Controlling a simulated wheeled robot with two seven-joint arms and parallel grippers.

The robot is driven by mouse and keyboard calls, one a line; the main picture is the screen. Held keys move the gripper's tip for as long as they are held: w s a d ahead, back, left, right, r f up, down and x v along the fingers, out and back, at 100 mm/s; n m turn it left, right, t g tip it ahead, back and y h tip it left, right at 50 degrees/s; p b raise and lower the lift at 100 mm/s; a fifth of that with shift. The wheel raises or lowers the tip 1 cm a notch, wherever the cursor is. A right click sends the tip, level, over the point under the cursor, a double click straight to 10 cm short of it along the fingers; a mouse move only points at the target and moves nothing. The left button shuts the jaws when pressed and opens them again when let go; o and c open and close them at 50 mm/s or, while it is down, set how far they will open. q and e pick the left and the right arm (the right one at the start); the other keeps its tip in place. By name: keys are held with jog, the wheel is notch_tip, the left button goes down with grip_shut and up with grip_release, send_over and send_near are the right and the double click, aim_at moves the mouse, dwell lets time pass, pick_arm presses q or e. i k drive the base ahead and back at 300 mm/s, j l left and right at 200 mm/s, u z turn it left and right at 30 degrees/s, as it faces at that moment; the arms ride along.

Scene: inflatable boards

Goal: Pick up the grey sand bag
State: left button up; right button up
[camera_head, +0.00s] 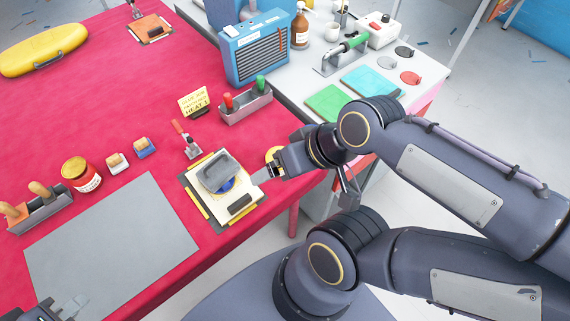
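The grey sand bag (217,171) appears to be the rounded grey block lying on a cream scale-like device (239,205) near the right edge of the red table. A bit of blue shows beneath it. My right gripper (263,175) is just right of the device, its fingers pointing left towards the bag, with a small gap to it. Its finger opening is hard to make out. My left gripper (72,305) is only partly in view at the bottom left, over the near edge of the grey mat, far from the bag. Its opening is unclear.
A grey mat (120,245) lies on the red table. A jar (82,174) stands left. A blue radio-like box (257,50) stands farther back.

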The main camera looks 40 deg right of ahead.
aim_at(220, 170)
jog(key=k+l+u, duration=0.1)
jog(key=l+u, duration=0.25)
jog(key=k+l+u, duration=0.15)
jog(key=u, duration=0.25)
jog(key=k+l+u, duration=0.15)
jog(key=u, duration=0.2)
